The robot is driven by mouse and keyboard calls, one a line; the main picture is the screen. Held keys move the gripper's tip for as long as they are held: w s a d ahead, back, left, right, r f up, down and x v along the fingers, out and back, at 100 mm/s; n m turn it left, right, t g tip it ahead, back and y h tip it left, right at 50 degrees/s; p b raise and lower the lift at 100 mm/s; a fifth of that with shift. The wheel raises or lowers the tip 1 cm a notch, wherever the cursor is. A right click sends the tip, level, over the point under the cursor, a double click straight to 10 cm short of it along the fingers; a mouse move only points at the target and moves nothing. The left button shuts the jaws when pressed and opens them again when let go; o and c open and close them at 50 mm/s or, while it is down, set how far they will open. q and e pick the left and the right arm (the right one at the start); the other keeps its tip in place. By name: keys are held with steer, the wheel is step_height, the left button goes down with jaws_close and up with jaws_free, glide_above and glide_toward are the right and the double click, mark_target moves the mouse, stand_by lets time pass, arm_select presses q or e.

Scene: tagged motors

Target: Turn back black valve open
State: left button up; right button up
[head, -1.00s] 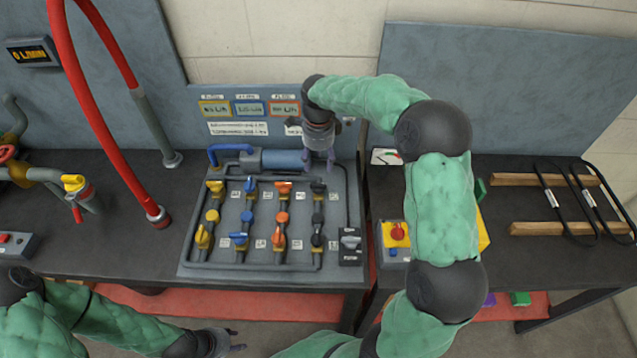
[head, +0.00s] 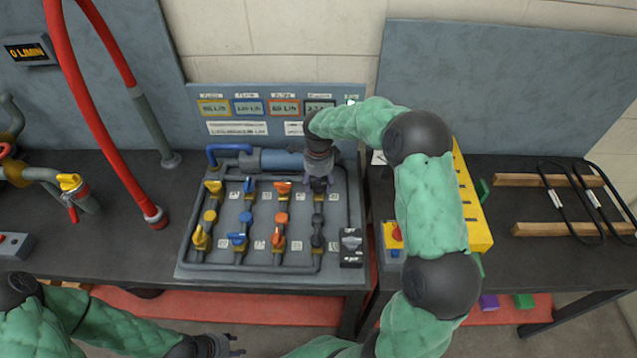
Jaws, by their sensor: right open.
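The valve board (head: 265,255) on the table carries columns of yellow, blue, orange and black valves. The back black valve (head: 319,187) is in the far row at the right, partly hidden by my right gripper (head: 325,183). My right gripper points down with its fingers open at this valve; I cannot tell whether they touch it. Another black valve (head: 317,241) is in the near row of the same column. My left gripper (head: 238,344) is at the bottom edge, low in front of the table and away from the board; its fingers look apart.
Flow displays (head: 248,107) stand behind the board. A black switch box (head: 351,247) sits at the board's right edge. A box with a red button (head: 392,236) and a yellow block (head: 472,210) are to the right. A red hose (head: 85,100) rises at the left.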

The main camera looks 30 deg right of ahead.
steer(key=c, duration=1.1)
steer(key=n+p, duration=0.1)
steer(key=n, duration=0.3)
steer(key=shift+r, duration=0.15)
steer(key=n+p, duration=0.1)
steer(key=n, duration=0.4)
steer(key=shift+p, duration=0.3)
steer(key=n+p, duration=0.1)
steer(key=n, duration=0.3)
steer(key=shift+n, duration=0.3)
steer(key=shift+w+n+p, duration=0.1)
steer(key=shift+n+p, duration=0.5)
steer(key=shift+n, duration=1.5)
